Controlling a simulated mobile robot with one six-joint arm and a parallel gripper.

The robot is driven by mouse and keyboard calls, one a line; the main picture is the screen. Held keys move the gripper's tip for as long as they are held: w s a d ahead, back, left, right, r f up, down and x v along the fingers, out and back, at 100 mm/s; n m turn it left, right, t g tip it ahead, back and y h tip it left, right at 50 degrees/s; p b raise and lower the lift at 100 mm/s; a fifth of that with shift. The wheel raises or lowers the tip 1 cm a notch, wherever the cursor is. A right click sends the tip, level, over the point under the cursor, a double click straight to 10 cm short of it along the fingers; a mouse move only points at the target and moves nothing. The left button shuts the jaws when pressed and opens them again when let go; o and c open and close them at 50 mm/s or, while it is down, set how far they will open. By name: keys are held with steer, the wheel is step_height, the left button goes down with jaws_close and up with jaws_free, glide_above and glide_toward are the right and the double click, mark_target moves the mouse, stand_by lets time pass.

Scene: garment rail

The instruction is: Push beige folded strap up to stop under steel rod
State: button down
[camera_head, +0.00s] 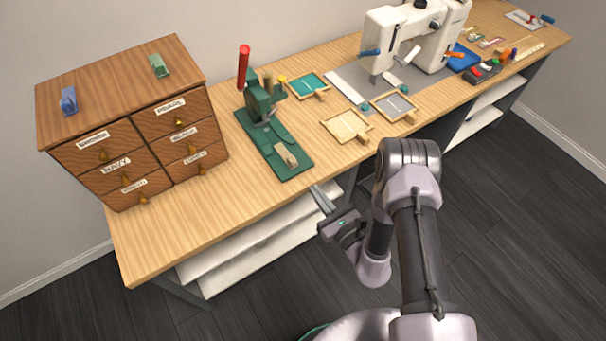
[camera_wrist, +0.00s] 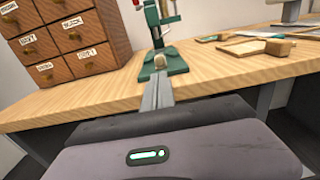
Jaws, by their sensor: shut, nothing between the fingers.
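The beige folded strap (camera_head: 287,155) lies on the front part of the green press base (camera_head: 282,166). Its near end shows in the wrist view (camera_wrist: 160,62), just beyond my fingertips. The press body (camera_head: 259,103), with a red-handled lever, stands behind the strap. The steel rod is too small to make out clearly under the press head. My gripper (camera_head: 317,190) is shut and empty, in front of the bench's front edge. In the wrist view its fingers (camera_wrist: 159,78) point toward the strap, apparently short of it.
A wooden drawer cabinet (camera_head: 129,125) stands left of the press. Framed pieces (camera_head: 346,125) lie to its right, and a white sewing machine (camera_head: 411,38) stands farther right. Bare bench top lies between the cabinet and the press.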

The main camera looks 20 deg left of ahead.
mark_target(295, 164)
steer(key=b+x, duration=0.2)
steer(key=x, duration=0.7)
